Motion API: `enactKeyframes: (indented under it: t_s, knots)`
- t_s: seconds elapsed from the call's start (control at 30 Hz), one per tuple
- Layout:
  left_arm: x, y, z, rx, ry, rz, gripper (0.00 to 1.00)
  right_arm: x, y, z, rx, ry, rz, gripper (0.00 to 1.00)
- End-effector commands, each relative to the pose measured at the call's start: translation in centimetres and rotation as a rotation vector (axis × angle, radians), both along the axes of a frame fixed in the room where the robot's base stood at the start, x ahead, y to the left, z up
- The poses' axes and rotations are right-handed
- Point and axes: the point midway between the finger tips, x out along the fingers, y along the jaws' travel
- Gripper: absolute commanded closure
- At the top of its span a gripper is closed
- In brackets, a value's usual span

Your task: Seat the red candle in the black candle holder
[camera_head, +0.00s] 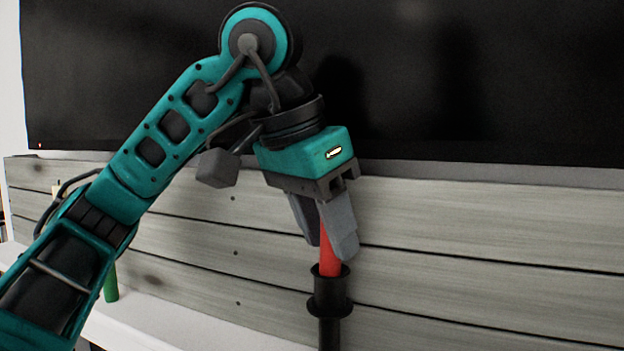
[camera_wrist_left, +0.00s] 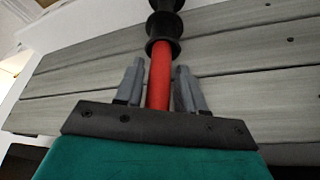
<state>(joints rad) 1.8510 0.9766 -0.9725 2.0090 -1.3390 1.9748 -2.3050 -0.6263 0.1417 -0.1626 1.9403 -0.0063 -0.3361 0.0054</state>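The red candle (camera_head: 329,255) stands upright with its lower end at the top cup of the black candle holder (camera_head: 330,305). In the left wrist view the candle (camera_wrist_left: 159,82) runs straight into the holder's dark rim (camera_wrist_left: 162,47), and its end is hidden there. My left gripper (camera_head: 329,247) is above the holder with its two fingers on either side of the candle. In the left wrist view the fingers (camera_wrist_left: 160,70) stand apart from the candle, with a narrow gap on each side. The holder's base is out of view. My right gripper is not in view.
A wall of grey wooden planks (camera_head: 450,260) is close behind the holder, with a large black screen (camera_head: 480,80) above it. A green object (camera_head: 110,284) stands at the lower left by a white surface (camera_head: 150,325), partly behind my arm.

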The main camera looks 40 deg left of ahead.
Motion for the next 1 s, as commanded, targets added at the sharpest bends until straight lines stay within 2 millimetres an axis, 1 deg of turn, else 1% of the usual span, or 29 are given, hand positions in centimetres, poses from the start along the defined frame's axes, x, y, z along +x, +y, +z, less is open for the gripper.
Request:
enactKeyframes:
  t_s: [0.07, 0.2, 0.37, 0.7, 1.0]
  knots:
    - [-0.5, 0.0, 1.1, 0.005, 0.008, -0.004, 0.61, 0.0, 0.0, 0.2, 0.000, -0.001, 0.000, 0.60]
    - [-1.6, 0.4, 4.5, 0.002, 0.001, 0.001, 0.61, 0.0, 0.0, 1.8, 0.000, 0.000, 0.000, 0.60]
    - [-2.8, 0.8, 7.6, 0.000, -0.003, 0.001, 0.61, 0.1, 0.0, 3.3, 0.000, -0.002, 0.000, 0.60]
    - [-3.8, 1.0, 9.7, -0.002, -0.002, 0.001, 0.61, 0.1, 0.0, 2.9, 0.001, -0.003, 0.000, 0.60]
    - [-3.9, 1.0, 10.0, -0.003, -0.001, 0.000, 0.61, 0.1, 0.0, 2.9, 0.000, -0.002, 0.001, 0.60]
